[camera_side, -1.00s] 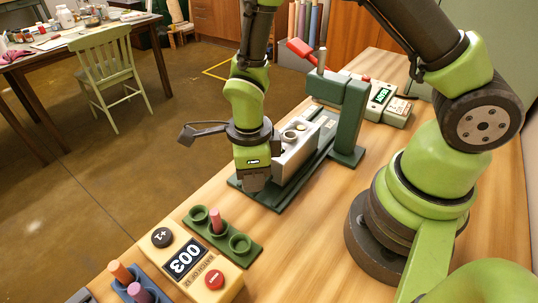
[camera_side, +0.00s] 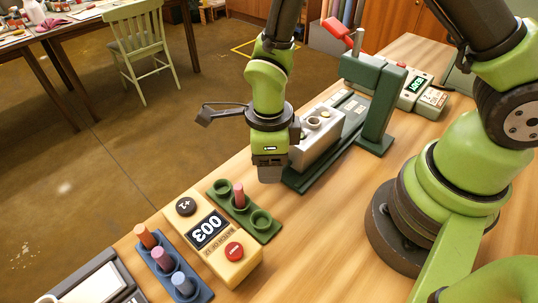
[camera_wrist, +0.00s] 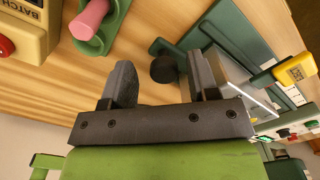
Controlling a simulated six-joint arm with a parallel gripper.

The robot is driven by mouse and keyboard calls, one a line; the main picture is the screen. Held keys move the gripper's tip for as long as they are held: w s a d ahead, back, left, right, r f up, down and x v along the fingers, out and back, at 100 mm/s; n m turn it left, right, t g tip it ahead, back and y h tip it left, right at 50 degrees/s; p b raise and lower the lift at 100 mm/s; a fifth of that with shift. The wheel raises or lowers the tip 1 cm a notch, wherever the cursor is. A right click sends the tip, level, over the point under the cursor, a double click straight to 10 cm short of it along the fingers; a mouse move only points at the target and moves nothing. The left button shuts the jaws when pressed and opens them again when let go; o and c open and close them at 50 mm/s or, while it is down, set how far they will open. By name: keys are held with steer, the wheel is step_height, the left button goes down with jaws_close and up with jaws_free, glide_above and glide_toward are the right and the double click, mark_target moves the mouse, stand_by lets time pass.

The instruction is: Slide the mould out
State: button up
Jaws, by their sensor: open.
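The mould (camera_side: 322,143) is a pale grey metal block with round openings on top. It sits on the green base of the press (camera_side: 375,115). In the wrist view, part of its grey side (camera_wrist: 236,72) shows right of my fingers. A dark round knob (camera_wrist: 163,68) shows between my fingertips in that view; whether they touch it I cannot tell. My gripper (camera_side: 270,172) is open, pointing down at the near left end of the press base. In the wrist view, its two dark fingers (camera_wrist: 163,78) stand apart with nothing clamped between them.
A green rack (camera_side: 258,222) with a pink stick and a beige counter box (camera_side: 235,262) reading 003 stand near my gripper. A blue rack (camera_side: 195,289) holds several coloured sticks. A box with a lit display (camera_side: 428,90) stands behind the press. Bare wood lies right of the racks.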

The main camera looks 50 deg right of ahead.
step_height(320, 180, up, 9)
steer(key=shift+r, duration=0.5)
steer(key=s+d+r+n+t+y, duration=0.1)
steer(key=s+d+r+n+t, duration=0.2)
steer(key=n, duration=0.8)
steer(key=s+d+r+n+t+y, duration=0.1)
steer(key=s+d+r+n+t, duration=0.3)
steer(key=s+r+n, duration=0.4)
step_height(320, 180, up, 4)
steer(key=n, duration=0.4)
steer(key=shift+d+r, duration=0.25)
